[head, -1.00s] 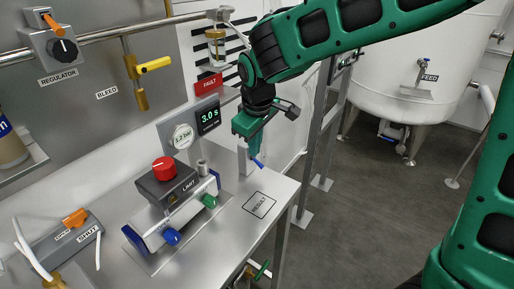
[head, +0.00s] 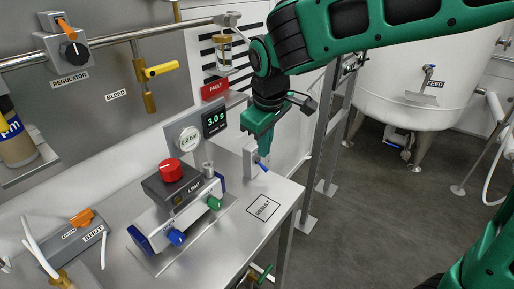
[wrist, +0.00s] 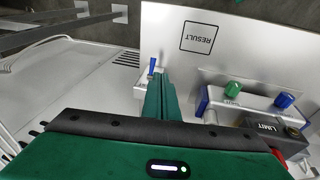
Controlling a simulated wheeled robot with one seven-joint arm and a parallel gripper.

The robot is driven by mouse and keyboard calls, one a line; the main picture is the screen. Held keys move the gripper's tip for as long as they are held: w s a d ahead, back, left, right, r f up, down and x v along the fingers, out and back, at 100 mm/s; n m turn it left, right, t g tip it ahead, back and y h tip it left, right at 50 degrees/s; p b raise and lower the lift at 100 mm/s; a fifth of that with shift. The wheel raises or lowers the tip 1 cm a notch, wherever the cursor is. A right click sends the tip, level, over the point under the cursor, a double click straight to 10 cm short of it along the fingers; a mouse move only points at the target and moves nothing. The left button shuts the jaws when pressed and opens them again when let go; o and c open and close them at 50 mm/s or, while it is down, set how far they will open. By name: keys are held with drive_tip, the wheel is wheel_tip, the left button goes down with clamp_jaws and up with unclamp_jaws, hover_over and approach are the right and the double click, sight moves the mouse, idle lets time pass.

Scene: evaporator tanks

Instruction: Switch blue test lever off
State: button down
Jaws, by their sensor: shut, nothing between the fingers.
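The blue test lever (head: 263,167) is a small blue handle on a pale block at the back right of the metal bench. It also shows in the wrist view (wrist: 152,66), just beyond my fingertips. My gripper (head: 265,152) points down over the block, shut and empty, with its tips right by the lever. I cannot tell whether they touch it. In the wrist view the shut green fingers (wrist: 158,82) hide part of the block.
The test device with a red knob (head: 170,170), green knob (head: 214,203) and blue knob (head: 176,237) stands left of the lever. A round gauge (head: 188,139) and a timer display (head: 214,120) are behind. The RESULT square (head: 263,208) is bare.

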drive_tip(key=s+d+r, duration=0.3)
drive_tip(key=s+d, duration=0.1)
drive_tip(key=s, duration=0.1)
drive_tip(key=shift+s+r, duration=0.2)
drive_tip(key=shift+s, duration=0.05)
drive_tip(key=s+d+f+m+g+h, duration=0.1)
drive_tip(key=s+d+m, duration=0.25)
drive_tip(key=d, duration=0.65)
drive_tip(key=s+d+f+m+g, duration=0.15)
drive_tip(key=d+m, duration=0.25)
drive_tip(key=d, duration=0.6)
drive_tip(key=s+d+f+m, duration=0.2)
drive_tip(key=s+d+m, duration=0.2)
drive_tip(key=s, duration=0.3)
drive_tip(key=s+d+f+m+y, duration=0.1)
drive_tip(key=s+d+f+m, duration=0.2)
drive_tip(key=s, duration=0.5)
drive_tip(key=d+m, duration=0.1)
drive_tip(key=d, duration=0.1)
drive_tip(key=shift+d+g, duration=0.35)
